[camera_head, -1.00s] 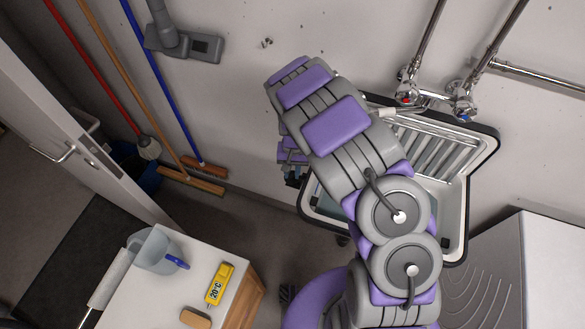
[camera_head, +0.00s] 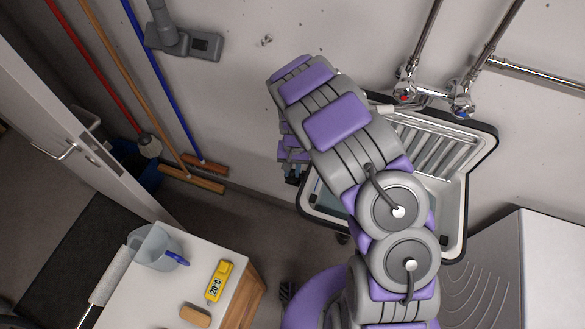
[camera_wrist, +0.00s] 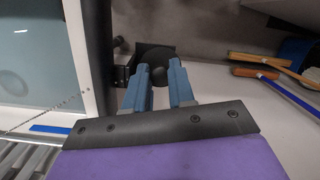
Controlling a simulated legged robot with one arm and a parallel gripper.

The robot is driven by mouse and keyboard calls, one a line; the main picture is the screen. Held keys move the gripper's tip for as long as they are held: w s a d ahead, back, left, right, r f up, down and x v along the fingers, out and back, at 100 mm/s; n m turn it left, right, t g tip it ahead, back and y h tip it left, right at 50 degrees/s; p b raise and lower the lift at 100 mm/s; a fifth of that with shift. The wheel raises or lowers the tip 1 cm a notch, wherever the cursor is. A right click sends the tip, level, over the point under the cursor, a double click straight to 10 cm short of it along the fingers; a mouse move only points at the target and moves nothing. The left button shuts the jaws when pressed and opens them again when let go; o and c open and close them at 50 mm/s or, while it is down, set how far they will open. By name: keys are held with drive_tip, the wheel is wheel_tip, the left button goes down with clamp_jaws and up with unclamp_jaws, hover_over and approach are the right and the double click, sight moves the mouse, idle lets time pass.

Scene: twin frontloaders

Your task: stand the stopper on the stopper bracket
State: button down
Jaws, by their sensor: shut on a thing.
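My gripper (camera_wrist: 159,80) shows in the wrist view with two blue-grey fingers closed around a dark rounded thing, which looks like the stopper (camera_wrist: 156,58). A black bracket (camera_wrist: 122,75) sticks out from the dark rim of the sink, just left of the fingertips. A black plate-like part lies right behind the stopper; dark on dark, I cannot tell whether the stopper touches it. In the head view my gripper (camera_head: 292,172) is at the sink's left edge, mostly hidden by my arm, and the stopper and bracket cannot be made out there.
The sink (camera_head: 481,150) with its ribbed drainer lies behind and right of my arm, below the taps (camera_head: 462,100). Brooms (camera_head: 190,180) lean on the wall at left.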

drive_tip(key=shift+s+f, duration=0.15)
drive_tip(key=shift+f, duration=0.05)
drive_tip(key=c, duration=1.3)
unclamp_jaws()
drive_tip(key=o, duration=0.4)
drive_tip(key=shift+a, duration=0.15)
drive_tip(key=shift+o, duration=0.2)
drive_tip(key=shift+d, duration=0.25)
